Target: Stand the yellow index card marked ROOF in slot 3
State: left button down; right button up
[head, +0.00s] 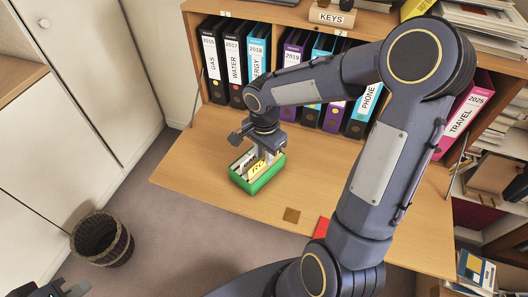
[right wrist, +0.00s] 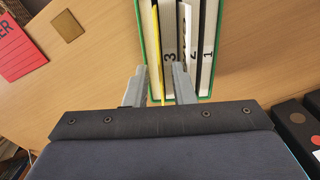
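The green card box (head: 262,184) stands on the wooden desk leaf, with the yellow card (head: 257,171) upright in it; only part of its lettering shows. In the right wrist view the yellow card (right wrist: 155,55) is a thin edge beside the left wall of the green box (right wrist: 146,35). The white dividers, marked 3 (right wrist: 170,55), 2 and 1, stand to its right. My right gripper (right wrist: 160,82) is open at the box, its fingers apart on either side of the yellow edge. My left gripper (head: 72,290) is far off at the bottom left, cut by the frame.
Ring binders (head: 212,62) line the shelf behind the desk leaf (head: 195,170). A brown square (head: 292,215) and a red booklet (head: 321,228) lie right of the box. A wicker basket (head: 101,240) stands on the floor at left. The leaf left of the box is clear.

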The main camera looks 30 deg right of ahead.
dwell(0.3)
jog(key=o, duration=0.6)
jog(key=shift+c, duration=0.2)
jog(key=shift+r, duration=0.1)
jog(key=shift+r+p, duration=2.7)
jog(key=shift+r, duration=1.25)
jog(key=shift+s, duration=0.1)
jog(key=s+a+r+n+t+y, duration=0.2)
jog(key=s+r+n, duration=0.2)
jog(key=s+n, duration=0.2)
jog(key=s+a+r+n+t+y, duration=0.1)
jog(key=s+a+r+n+t, duration=0.1)
jog(key=s+n, duration=0.4)
jog(key=s+r+t, duration=0.1)
jog(key=s+r, duration=0.1)
jog(key=s, duration=0.2)
jog(key=shift+s+n+t+y, duration=0.3)
jog(key=shift+s+n+y, duration=0.1)
